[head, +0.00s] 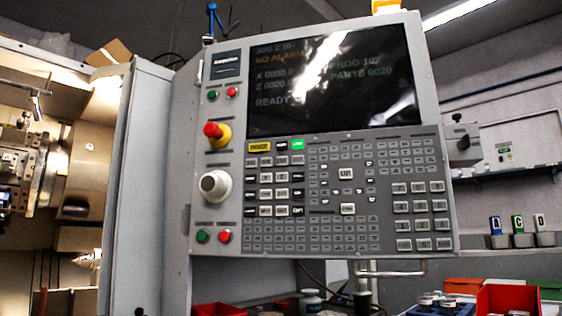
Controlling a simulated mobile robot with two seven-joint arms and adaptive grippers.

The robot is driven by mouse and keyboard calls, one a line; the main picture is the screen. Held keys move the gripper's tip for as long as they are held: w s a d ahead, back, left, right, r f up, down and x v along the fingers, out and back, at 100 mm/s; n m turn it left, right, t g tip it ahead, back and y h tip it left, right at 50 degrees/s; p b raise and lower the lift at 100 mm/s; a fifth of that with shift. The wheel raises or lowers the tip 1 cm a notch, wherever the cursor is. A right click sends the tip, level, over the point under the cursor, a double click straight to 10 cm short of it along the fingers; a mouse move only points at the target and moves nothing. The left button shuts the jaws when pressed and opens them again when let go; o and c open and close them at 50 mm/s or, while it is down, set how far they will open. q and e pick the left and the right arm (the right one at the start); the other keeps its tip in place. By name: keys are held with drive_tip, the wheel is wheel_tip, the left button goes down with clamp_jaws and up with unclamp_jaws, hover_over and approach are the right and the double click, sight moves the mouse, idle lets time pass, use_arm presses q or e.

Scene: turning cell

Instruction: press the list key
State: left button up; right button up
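The control panel (440,80) fills the middle of the head view, tilted slightly. Its key field (330,194) lies below the dark screen (340,80). The key field holds many small grey keys and some lighter ones. A yellow key (259,147) and a green lit key (298,144) sit in its top row. The key lettering is too small to read, so I cannot tell which one is the list key. The screen reads READY and PROG 107, with glare across it. Neither of my grippers is in view.
A red and yellow emergency stop knob (214,132), a white dial (215,186) and green and red buttons sit left of the keys. The open machine (88,160) is at left. Nothing blocks the panel front.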

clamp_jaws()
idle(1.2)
